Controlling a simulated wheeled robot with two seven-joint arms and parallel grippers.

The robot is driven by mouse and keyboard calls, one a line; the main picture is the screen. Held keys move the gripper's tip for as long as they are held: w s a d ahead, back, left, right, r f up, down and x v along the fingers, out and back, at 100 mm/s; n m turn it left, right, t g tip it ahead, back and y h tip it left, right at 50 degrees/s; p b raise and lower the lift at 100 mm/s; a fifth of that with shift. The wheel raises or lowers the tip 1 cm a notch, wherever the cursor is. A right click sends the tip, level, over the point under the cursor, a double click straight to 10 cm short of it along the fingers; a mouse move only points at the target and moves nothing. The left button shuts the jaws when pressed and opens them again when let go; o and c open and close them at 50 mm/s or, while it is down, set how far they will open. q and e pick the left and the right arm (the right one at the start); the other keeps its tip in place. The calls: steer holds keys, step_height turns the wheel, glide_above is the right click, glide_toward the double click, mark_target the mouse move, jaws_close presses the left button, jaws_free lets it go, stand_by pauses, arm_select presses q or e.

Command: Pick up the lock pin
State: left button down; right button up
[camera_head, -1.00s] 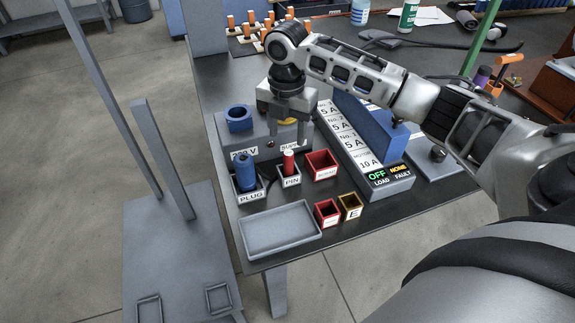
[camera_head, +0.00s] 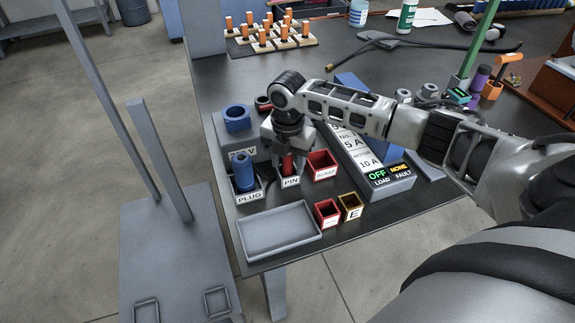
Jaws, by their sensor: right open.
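The red lock pin (camera_head: 288,168) stands upright in the small grey holder labelled PIN (camera_head: 290,183). My right gripper (camera_head: 288,160) is open and points down, with its fingers at the upper part of the pin. The fingers partly hide the pin, and I cannot tell whether they touch it. My left gripper is not in view.
A blue plug (camera_head: 244,175) stands in the PLUG holder just left. A red bin (camera_head: 321,164) is close on the right. A smaller red bin (camera_head: 327,212), a yellow bin (camera_head: 350,206) and an empty grey tray (camera_head: 279,231) are in front.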

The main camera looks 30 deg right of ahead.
jaws_close()
